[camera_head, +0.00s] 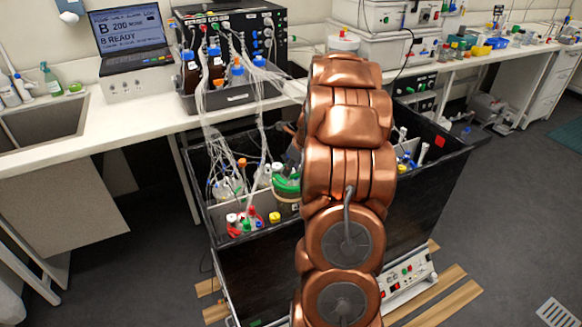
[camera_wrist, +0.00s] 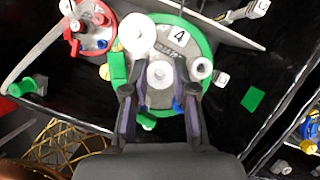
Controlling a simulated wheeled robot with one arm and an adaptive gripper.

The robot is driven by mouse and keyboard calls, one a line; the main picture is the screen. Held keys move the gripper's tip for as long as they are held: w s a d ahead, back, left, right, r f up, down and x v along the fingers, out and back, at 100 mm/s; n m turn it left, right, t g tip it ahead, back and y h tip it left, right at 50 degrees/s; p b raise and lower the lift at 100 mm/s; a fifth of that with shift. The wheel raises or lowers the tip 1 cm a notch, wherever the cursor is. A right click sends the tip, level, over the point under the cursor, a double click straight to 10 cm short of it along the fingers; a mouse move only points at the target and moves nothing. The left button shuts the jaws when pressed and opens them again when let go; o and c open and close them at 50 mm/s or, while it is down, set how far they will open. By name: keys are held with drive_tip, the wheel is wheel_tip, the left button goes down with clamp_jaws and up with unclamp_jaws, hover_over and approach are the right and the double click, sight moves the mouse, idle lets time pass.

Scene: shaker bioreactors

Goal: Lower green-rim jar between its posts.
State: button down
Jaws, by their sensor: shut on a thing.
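The green-rim jar (camera_head: 287,185) is at the middle of the black shaker box, partly hidden by my copper arm. In the wrist view its round grey lid with a green rim (camera_wrist: 207,47) shows a "4" label and several ports. My gripper (camera_wrist: 159,90) is shut on this jar, with its two dark fingers on either side of the lid's central part. In the head view my gripper is mostly hidden behind my arm. The jar's underside is hidden, so its height above the floor cannot be told. I cannot clearly pick out its posts.
A red-rim jar (camera_wrist: 90,28) stands close to the left in the wrist view. A green square (camera_wrist: 253,99) marks the black surface to the right. The box's black wall (camera_head: 425,205) surrounds the jars. Pale tubes (camera_head: 210,120) hang down from the bench equipment.

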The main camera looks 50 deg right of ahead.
sight(291, 182)
drive_tip(key=shift+f+b, duration=2.3)
drive_tip(key=shift+f, duration=0.7)
drive_tip(key=shift+f+p, duration=0.3)
drive_tip(key=shift+f, duration=1.75)
drive_tip(key=shift+w+p, duration=0.1)
drive_tip(key=shift+p, duration=0.5)
drive_tip(key=shift+f, duration=0.7)
drive_tip(key=shift+p, duration=0.7)
drive_tip(key=shift+f, duration=1.05)
drive_tip(key=shift+p, duration=0.55)
